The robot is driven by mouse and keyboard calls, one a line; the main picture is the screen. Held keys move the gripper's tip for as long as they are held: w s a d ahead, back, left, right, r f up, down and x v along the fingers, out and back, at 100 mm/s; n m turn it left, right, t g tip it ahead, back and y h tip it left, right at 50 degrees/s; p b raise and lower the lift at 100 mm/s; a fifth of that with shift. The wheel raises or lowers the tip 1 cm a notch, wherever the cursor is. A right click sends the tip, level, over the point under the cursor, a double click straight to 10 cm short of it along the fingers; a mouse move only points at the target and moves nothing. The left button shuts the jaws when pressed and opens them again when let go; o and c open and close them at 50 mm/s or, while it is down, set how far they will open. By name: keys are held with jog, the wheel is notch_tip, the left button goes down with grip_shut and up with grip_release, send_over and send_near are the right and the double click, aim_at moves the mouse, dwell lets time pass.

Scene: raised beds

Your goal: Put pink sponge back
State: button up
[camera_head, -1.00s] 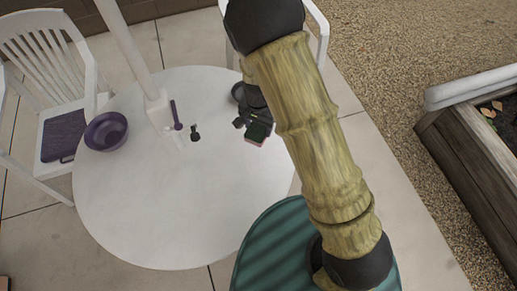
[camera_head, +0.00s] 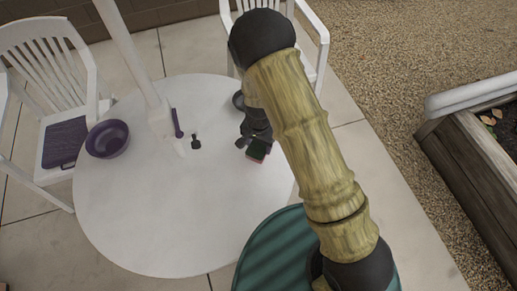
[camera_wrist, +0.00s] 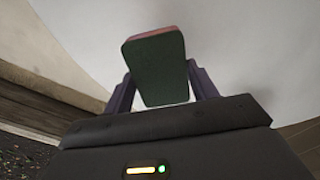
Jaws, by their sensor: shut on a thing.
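The pink sponge (camera_head: 256,150) shows its dark green face with a thin pink-red edge. My gripper (camera_head: 246,143) is shut on it over the right part of the white round table (camera_head: 170,220). In the wrist view the sponge (camera_wrist: 157,68) stands out between the two purplish fingers of my gripper (camera_wrist: 160,88), green face toward the camera and pink along the top edge. The sponge looks tilted. Whether it touches the table cannot be told. My arm hides part of the table's right side.
A purple bowl (camera_head: 107,139) sits at the table's left edge. A purple utensil (camera_head: 177,123) and a small dark object (camera_head: 195,142) lie near the white pole (camera_head: 130,52). A dark round dish (camera_head: 238,101) is behind my gripper. The table's front is clear. White chairs (camera_head: 45,90) stand around.

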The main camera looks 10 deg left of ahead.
aim_at(259, 146)
jog(key=shift+f, duration=1.9)
jog(key=shift+f, duration=0.1)
jog(key=o, duration=0.9)
notch_tip(259, 146, up, 12)
jog(key=shift+r, duration=0.1)
jog(key=shift+d, duration=0.1)
